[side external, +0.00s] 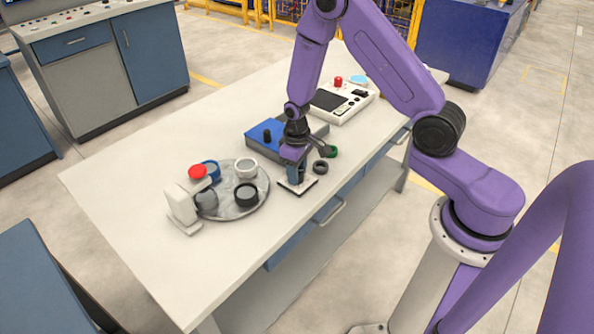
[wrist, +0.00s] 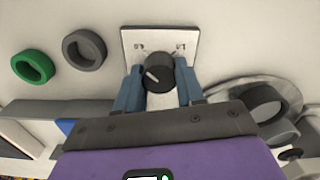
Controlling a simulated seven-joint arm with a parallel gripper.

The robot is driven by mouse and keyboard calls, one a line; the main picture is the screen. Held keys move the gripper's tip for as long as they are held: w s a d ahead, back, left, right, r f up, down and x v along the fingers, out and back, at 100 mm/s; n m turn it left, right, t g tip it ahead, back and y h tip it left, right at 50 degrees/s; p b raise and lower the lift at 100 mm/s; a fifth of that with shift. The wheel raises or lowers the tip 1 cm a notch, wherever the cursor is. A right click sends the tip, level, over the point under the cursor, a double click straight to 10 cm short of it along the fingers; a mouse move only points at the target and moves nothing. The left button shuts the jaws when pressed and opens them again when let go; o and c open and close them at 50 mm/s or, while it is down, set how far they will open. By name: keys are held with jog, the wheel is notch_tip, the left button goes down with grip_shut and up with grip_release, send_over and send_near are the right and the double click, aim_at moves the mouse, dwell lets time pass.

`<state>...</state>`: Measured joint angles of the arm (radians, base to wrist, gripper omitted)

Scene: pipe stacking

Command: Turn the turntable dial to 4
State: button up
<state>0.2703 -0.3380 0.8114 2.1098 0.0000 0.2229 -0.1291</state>
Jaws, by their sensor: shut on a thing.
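The dial (wrist: 158,74) is a black round knob with a white pointer line, on a white square plate (wrist: 188,40) with small markings near its corners. In the wrist view the pointer aims to the lower left; I cannot read the numbers. My gripper (wrist: 157,86) has its two blue fingers on either side of the knob and is shut on it. In the side view my gripper (side external: 293,172) is over the plate (side external: 297,187) near the table's front edge, hiding the knob. The grey turntable (side external: 225,212) is left of it, holding several pipe pieces.
A grey ring (side external: 320,167) and a green ring (side external: 331,151) lie right of the plate. A blue-topped box (side external: 264,138) with a black peg stands behind my gripper. A white device with a red button (side external: 338,82) is farther back. A white stand (side external: 181,207) stands at the turntable's left edge.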

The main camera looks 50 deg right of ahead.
jog(key=shift+w+a, duration=0.1)
jog(key=shift+w, duration=0.1)
dwell(0.3)
jog(key=o, duration=1)
jog(key=shift+o, duration=0.2)
jog(key=shift+s, duration=0.1)
notch_tip(320, 180, up, 18)
jog(key=shift+f, duration=0.25)
jog(key=shift+s, duration=0.1)
